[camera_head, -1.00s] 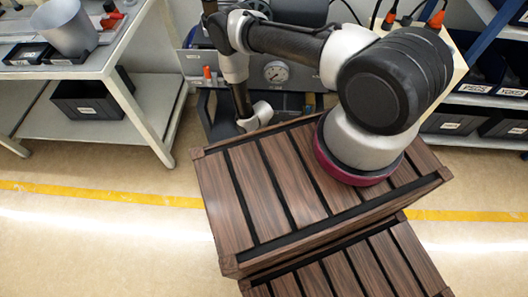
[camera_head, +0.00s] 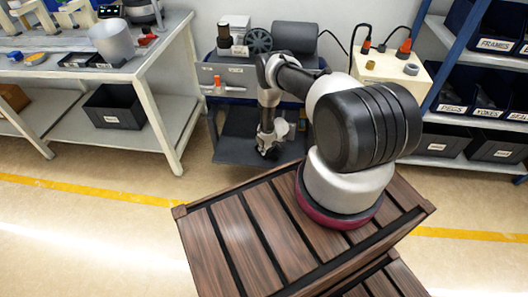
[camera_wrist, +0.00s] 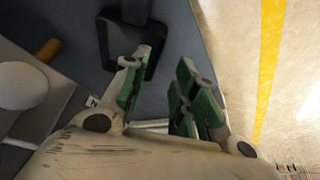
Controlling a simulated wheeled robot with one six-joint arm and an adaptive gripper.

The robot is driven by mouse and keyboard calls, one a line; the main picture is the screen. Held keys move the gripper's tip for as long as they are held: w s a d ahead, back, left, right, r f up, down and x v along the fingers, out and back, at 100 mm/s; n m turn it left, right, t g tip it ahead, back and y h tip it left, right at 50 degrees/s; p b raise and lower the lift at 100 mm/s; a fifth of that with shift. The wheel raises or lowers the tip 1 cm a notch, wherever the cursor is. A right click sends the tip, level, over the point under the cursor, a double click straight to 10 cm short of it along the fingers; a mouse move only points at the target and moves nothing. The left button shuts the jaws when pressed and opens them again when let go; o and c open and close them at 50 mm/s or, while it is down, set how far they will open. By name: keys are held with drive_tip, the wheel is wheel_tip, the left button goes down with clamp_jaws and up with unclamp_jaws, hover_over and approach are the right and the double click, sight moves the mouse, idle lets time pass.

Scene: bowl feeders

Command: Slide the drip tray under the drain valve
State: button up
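My gripper (camera_head: 267,143) reaches down to the dark lower shelf of the machine stand in the head view. In the wrist view my gripper (camera_wrist: 163,62) has its green-padded fingers apart, with no object clearly between them. A small black square piece with a raised rim, probably the drip tray (camera_wrist: 122,45), lies on the blue-grey surface near the left fingertip, partly hidden by it. I cannot tell whether they touch. An orange handle, probably of the drain valve (camera_head: 217,80), shows on the stand's front panel. An orange piece (camera_wrist: 48,50) also shows at left in the wrist view.
A dark wooden slatted crate (camera_head: 235,235) stands in front, below my arm. A workbench (camera_head: 165,50) with a grey cup (camera_head: 112,42) is at left. Shelves with labelled bins (camera_head: 490,95) are at right. Floor with a yellow line (camera_head: 90,190) is clear at left.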

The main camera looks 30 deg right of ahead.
drive_tip(key=shift+x, duration=3.9)
clamp_jaws()
